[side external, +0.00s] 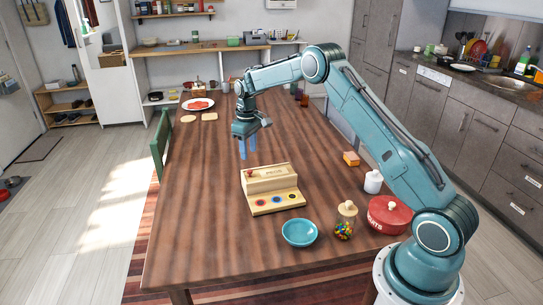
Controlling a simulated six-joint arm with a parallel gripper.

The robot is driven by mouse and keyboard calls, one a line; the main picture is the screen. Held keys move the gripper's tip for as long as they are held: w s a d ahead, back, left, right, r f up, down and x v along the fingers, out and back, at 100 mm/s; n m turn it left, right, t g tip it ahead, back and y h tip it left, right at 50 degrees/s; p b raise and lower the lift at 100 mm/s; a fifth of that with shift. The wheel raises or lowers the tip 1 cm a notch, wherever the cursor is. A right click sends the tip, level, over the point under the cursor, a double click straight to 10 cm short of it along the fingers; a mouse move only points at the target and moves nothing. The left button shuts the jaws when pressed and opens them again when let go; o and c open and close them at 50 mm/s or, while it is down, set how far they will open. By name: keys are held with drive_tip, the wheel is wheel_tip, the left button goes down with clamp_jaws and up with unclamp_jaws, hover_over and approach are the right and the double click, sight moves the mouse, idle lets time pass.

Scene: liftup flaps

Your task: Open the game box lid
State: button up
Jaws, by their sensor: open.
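The game box (272,189) is a pale wooden box on the table, with a lower front panel carrying several coloured round spots. Its raised back part, which looks like the lid (266,175), appears down, with a small red mark near its left end. My gripper (243,151) hangs above the table, behind and slightly left of the box, with its blue fingers pointing down. It is open, apart from the box and holds nothing that I can see. Any hinge or handle of the lid is too small to make out.
A plate (198,105) lies at the far left. The table (195,210) left of the box is clear.

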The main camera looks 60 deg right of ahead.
sight(250, 171)
wheel_tip(250, 171, down, 7)
drive_tip(key=shift+f, duration=0.15)
idle(0.4)
clamp_jaws()
